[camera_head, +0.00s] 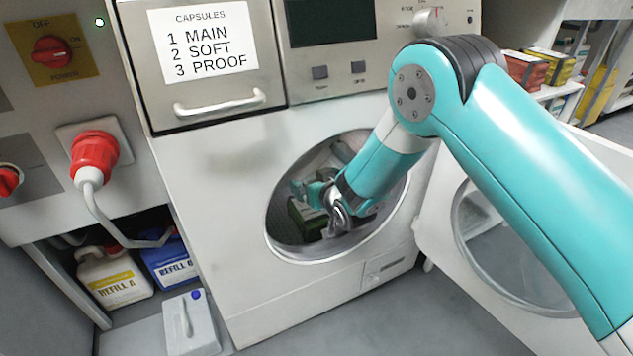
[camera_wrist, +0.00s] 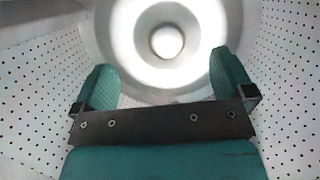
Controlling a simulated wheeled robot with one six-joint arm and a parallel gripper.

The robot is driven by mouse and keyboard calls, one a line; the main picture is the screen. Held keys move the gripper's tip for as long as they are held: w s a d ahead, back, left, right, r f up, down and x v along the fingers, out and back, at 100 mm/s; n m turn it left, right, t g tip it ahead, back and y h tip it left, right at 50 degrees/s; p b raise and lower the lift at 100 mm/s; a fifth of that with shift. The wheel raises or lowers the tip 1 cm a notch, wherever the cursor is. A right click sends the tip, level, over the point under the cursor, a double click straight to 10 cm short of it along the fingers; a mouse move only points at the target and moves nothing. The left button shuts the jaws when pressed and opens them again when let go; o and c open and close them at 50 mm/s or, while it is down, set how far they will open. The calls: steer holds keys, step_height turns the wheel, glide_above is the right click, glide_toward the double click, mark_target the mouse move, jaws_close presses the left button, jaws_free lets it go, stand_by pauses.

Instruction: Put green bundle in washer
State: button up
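The washer (camera_head: 225,235) has its round door opening uncovered, and my arm reaches into it. My gripper (camera_head: 306,190) is inside the drum opening. A dark green bundle (camera_head: 303,222) lies in the drum at the lower left, just below my gripper and partly hidden by it. In the wrist view my gripper (camera_wrist: 164,80) has its two fingers wide apart with nothing between them. The perforated drum wall (camera_wrist: 40,60) surrounds it there, with a bright round shape behind. The bundle does not show in the wrist view.
The washer door (camera_head: 445,215) stands open at the right, behind my arm. A capsule drawer (camera_head: 215,104) is above the opening. A red plug (camera_head: 95,150) with its cable sticks out at the left. Refill jugs (camera_head: 112,275) stand low at the left.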

steer(key=shift+s+d, duration=0.1)
steer(key=b+v, duration=0.4)
steer(key=v, duration=1.3)
steer(key=shift+s, duration=0.1)
